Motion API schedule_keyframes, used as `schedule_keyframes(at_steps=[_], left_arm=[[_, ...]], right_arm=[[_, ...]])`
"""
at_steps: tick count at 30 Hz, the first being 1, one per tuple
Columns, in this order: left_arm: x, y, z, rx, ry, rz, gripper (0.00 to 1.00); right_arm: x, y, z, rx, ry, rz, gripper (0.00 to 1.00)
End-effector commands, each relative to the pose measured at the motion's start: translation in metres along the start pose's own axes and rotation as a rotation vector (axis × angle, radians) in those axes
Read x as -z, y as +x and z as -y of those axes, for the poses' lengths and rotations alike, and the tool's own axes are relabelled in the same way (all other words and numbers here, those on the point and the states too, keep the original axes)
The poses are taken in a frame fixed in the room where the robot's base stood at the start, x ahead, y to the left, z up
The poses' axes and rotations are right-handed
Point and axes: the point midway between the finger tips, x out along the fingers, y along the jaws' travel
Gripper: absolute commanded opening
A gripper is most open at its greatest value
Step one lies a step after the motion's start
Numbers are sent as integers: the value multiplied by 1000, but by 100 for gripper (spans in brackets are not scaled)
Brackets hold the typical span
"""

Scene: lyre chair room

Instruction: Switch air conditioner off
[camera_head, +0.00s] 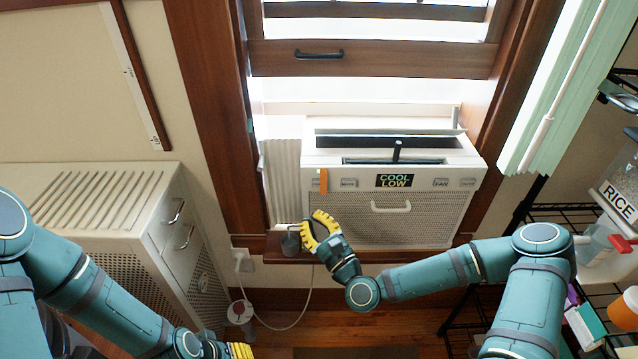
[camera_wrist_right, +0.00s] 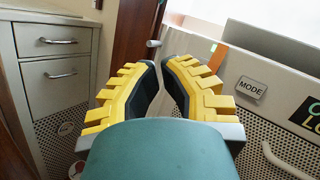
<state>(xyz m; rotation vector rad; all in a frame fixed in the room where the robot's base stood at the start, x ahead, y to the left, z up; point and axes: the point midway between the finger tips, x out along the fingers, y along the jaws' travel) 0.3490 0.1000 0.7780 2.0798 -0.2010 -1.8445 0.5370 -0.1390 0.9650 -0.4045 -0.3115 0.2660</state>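The white air conditioner (camera_head: 380,215) sits in the window, and its display (camera_head: 394,181) reads "COOL LOW". An orange strip (camera_head: 323,181) is at the left end of its button row. The strip also shows in the right wrist view (camera_wrist_right: 217,57), left of the MODE button (camera_wrist_right: 250,88). My right gripper (camera_head: 312,217) is in front of the unit's lower left corner, below the strip. Its fingertips (camera_wrist_right: 158,61) are a narrow gap apart with nothing between them. My left gripper (camera_head: 240,351) is at the bottom edge, partly cut off, its opening unclear.
A beige cabinet (camera_head: 90,205) with drawers stands at the left. A grey cylinder (camera_head: 290,243) is on the sill beside my right gripper. A white cord (camera_head: 300,318) hangs from the wall outlet. A black wire shelf (camera_head: 548,212) with a RICE container (camera_head: 620,195) stands at the right.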

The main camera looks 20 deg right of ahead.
Motion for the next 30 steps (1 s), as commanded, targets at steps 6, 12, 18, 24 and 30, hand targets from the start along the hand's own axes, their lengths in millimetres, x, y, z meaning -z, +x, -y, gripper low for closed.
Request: schedule_keyframes(at_steps=[6, 12, 18, 24, 30], left_arm=[[0, 0, 0, 0, 0, -1, 47], [0, 0, 0, 0, 0, -1, 47], [0, 3, 1, 0, 1, 0, 47], [-4, 11, 4, -1, 3, 9, 47], [-6, 13, 5, -1, 4, 12, 47]], right_arm=[[6, 10, 5, 1, -3, 0, 0], [16, 31, 17, 1, -4, 2, 0], [28, 51, 27, 0, -3, 2, 0], [36, 64, 34, 0, -2, 1, 0], [38, 70, 37, -1, -1, -1, 0]])
